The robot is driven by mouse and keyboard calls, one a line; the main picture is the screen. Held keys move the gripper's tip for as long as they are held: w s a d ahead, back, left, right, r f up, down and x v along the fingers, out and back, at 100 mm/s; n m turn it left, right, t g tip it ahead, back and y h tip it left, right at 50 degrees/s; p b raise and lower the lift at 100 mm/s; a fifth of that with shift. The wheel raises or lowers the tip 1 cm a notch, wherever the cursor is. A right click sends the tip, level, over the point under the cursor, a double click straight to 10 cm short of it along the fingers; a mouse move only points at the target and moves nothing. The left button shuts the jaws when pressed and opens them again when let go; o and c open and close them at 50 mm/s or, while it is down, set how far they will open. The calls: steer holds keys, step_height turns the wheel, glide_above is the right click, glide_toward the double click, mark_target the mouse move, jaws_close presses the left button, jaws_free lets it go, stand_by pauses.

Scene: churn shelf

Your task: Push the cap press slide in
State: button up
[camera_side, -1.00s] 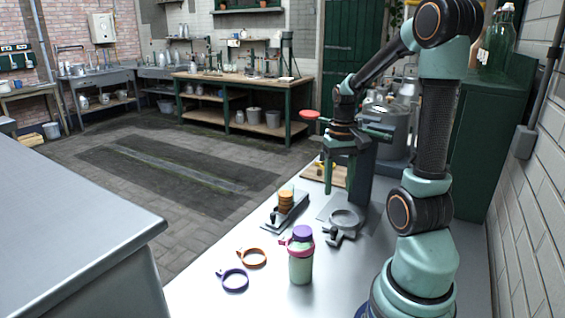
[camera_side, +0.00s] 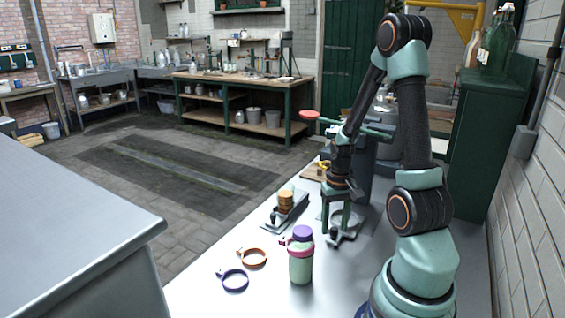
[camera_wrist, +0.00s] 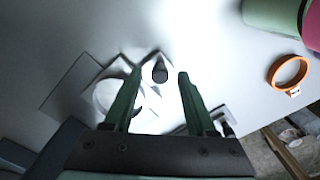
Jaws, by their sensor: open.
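The cap press slide (camera_side: 348,236) is a grey piece with a round ring seat, at the foot of the dark press column in the side view. It sticks out toward the front of the bench. Its dark knob (camera_wrist: 160,71) shows between my fingertips in the wrist view, with the pale ring seat (camera_wrist: 112,98) to the left. My gripper (camera_side: 336,229) is open and low over the slide, its green fingers (camera_wrist: 160,78) on either side of the knob. I cannot tell whether they touch it. The press's red-knobbed lever (camera_side: 309,115) stands above. My arm hides part of the press.
A mint bottle (camera_side: 300,270) with a pink collar and purple lid stands in front of the slide. An orange ring (camera_side: 251,258) and a purple ring (camera_side: 233,281) lie left of it.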

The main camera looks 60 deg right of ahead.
steer(key=shift+f, duration=0.2)
jaws_close()
stand_by(1.4)
